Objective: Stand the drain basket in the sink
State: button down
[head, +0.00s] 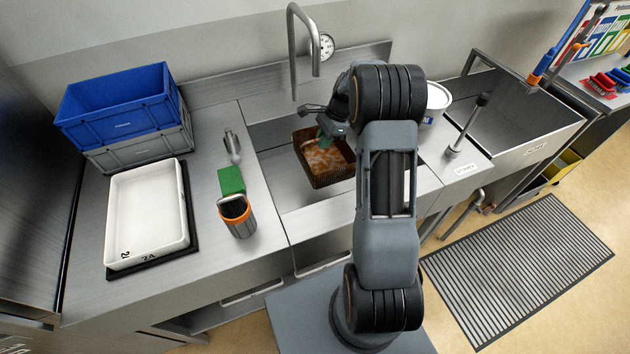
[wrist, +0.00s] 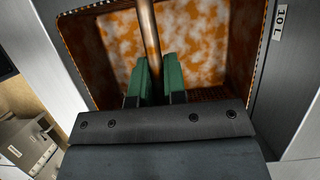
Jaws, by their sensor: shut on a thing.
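The drain basket (head: 325,163) is a dark brown mesh basket with mottled orange-and-white contents or bottom. It shows within the outline of the sink (head: 272,139), left of my arm. In the wrist view the basket (wrist: 105,55) opens toward the camera, and a copper-coloured bar crosses over it. My gripper (wrist: 160,75) has green fingers, shut on that bar, which looks like the basket's handle. In the head view my gripper (head: 325,138) is above the basket, partly hidden by my arm. I cannot tell whether the basket touches the sink floor.
A tap (head: 292,50) arches over the sink's back. Left on the counter are a white tray (head: 147,215), a blue crate (head: 118,103) on a grey one, and an orange-rimmed cup (head: 238,220) with a green block. A white tub (head: 438,98) stands right.

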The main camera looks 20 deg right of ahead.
aim_at(323, 161)
notch_tip(323, 161, down, 12)
jog(key=shift+w+a+r+b, duration=0.1)
jog(key=shift+w+r+b, duration=0.1)
jog(key=shift+b, duration=0.35)
jog(key=shift+f, duration=2.3)
jog(key=c, duration=1.2)
grip_release()
jog(key=shift+f, duration=0.1)
jog(key=shift+o, duration=0.2)
